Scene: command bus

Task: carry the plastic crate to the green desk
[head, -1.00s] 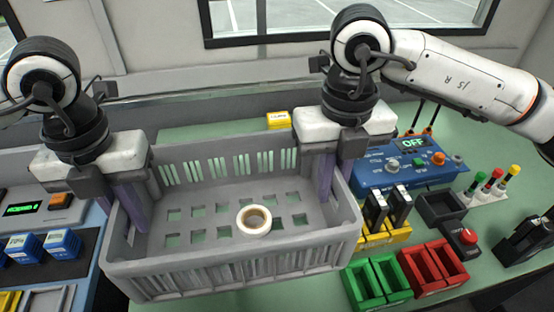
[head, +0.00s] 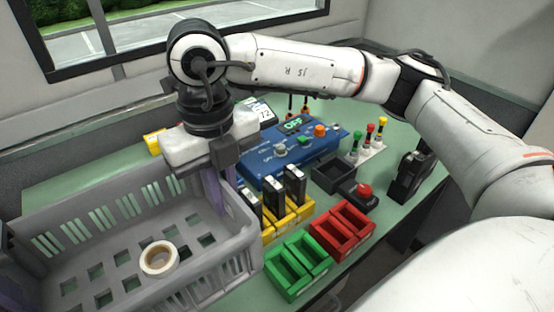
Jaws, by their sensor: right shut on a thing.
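The grey plastic crate (head: 210,273) fills the lower left of the head view, its left part cut off by the frame. A roll of tape lies on its slotted floor. My right gripper (head: 222,188) is shut on the crate's right wall, with its purple fingers over the rim. The green desk (head: 75,180) spreads behind and under the crate, and green shows through the crate's holes. I cannot tell whether the crate touches the desk. My left gripper is out of view, apart from perhaps a purple sliver at the left edge.
Close right of the crate stand yellow holders (head: 290,222) with black-and-white items, green bins (head: 298,265) and red bins (head: 343,232). Behind them are a blue control box (head: 290,150), a dark tray (head: 331,172) and a red-button box (head: 362,193). A yellow block (head: 153,143) sits behind the crate.

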